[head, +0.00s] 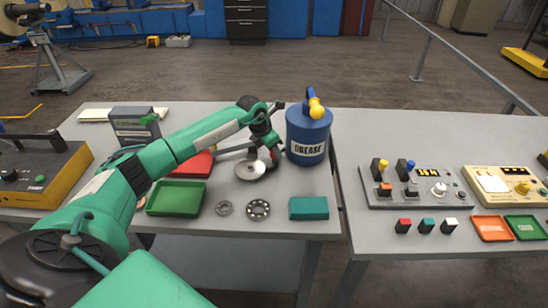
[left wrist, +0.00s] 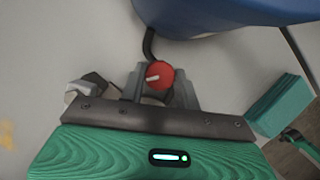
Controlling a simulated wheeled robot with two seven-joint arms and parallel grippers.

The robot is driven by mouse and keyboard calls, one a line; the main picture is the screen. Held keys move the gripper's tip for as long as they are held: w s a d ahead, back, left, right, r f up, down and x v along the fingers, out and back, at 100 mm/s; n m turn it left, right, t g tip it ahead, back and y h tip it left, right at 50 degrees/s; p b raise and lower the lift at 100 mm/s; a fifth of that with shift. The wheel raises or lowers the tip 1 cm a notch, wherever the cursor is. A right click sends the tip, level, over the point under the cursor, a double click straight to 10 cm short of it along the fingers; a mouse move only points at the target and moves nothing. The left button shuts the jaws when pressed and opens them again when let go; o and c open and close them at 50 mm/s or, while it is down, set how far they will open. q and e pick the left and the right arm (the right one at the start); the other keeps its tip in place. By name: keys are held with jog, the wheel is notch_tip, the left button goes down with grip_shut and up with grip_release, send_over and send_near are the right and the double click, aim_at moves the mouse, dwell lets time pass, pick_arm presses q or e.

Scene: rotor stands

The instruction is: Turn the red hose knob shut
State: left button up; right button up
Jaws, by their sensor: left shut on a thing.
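The red hose knob (left wrist: 160,75) is round with a white pointer mark. In the left wrist view the mark points left and slightly down. My left gripper (left wrist: 160,84) is shut on the knob, one grey finger on either side of it. A black hose (left wrist: 149,44) runs from the knob up toward the blue drum (left wrist: 205,14). My right gripper is not in view.
A silver disc (head: 250,170) lies just left of the gripper. A green tray (head: 176,198), metal rings (head: 258,209) and a teal block (head: 309,208) are nearer the table's front. Control boxes (head: 412,186) stand on the right table. Bare tabletop lies around the teal block.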

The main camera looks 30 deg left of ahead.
pick_arm(q)
jog(key=m+b, duration=0.1)
jog(key=m+h+b, duration=0.1)
jog(key=shift+w+a+f+m+b, duration=0.1)
jog(key=shift+w+f+m+b, duration=0.05)
jog(key=shift+m+b, duration=0.25)
jog(key=m+g+b, duration=0.1)
jog(key=m+b, duration=0.1)
jog(key=m+g+h+b, duration=0.1)
jog(key=m+b, duration=0.1)
jog(key=m, duration=0.1)
jog(key=shift+w, duration=0.1)
jog(key=shift+a+m+g+h+b, duration=0.1)
jog(key=shift+m+g+h+b, duration=0.4)
jog(key=shift+m, duration=1)
jog(key=shift+r+m+b, duration=0.2)
jog(key=shift+m+b, duration=0.1)
jog(key=shift+b, duration=0.15)
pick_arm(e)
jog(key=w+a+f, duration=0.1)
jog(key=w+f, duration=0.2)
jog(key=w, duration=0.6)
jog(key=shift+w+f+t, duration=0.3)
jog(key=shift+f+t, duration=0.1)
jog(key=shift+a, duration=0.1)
pick_arm(q)
jog(key=o, duration=1)
